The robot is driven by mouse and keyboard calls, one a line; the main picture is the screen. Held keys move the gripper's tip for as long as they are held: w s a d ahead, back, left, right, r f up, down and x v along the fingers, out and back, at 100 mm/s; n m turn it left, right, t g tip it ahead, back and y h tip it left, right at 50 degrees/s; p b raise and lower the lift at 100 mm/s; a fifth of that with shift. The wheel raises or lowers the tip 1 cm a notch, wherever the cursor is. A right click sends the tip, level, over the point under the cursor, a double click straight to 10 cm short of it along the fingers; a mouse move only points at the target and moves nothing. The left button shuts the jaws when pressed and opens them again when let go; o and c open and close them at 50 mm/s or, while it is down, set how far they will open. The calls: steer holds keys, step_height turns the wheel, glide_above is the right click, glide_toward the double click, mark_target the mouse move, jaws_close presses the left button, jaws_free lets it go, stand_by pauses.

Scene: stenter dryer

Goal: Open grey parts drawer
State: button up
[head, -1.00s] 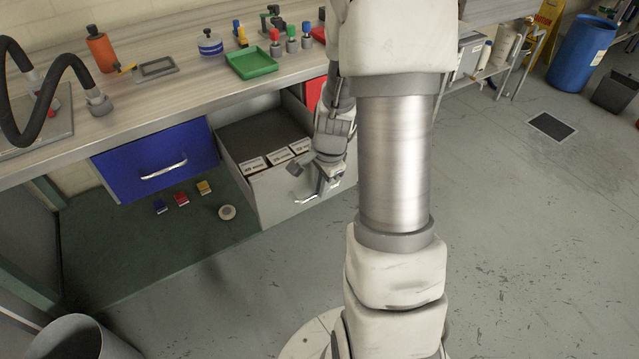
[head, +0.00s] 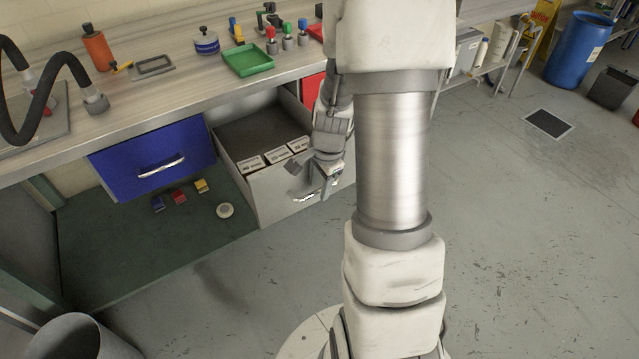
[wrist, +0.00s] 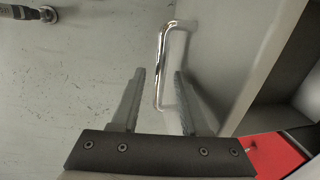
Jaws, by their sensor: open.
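The grey parts drawer (head: 272,204) is pulled well out from under the bench in the head view. White labelled boxes (head: 276,156) stand inside behind its front. Its bright bar handle (head: 303,197) is on the front face. My gripper (head: 324,186) is at the right part of that handle, small and partly unclear in the head view. In the wrist view, my gripper (wrist: 159,76) has its two fingers apart, with the handle (wrist: 161,62) showing between and beyond the fingertips. I see no finger closed on it.
A closed blue drawer (head: 150,160) is left of the grey one, and a red drawer front (head: 313,92) is to its right. Floor before the drawer is clear.

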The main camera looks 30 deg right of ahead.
steer(key=s+r+p, duration=0.3)
steer(key=r+p, duration=0.2)
steer(key=r, duration=1.2)
steer(key=shift+s+r, duration=0.1)
steer(key=shift+r, duration=0.05)
steer(key=s+a+r+n+t+p, duration=0.1)
steer(key=s+a+r+n+p, duration=0.3)
steer(key=r, duration=0.6)
steer(key=s+a+r+n+t+p, duration=0.2)
steer(key=s+a+r+n+p, duration=0.3)
steer(key=a+r+n, duration=0.5)
steer(key=s+r+n, duration=0.1)
steer(key=s+n, duration=0.1)
steer(key=n, duration=0.1)
steer(key=shift+s+a+r, duration=0.25)
steer(key=shift+s+a, duration=0.1)
steer(key=shift+s, duration=0.05)
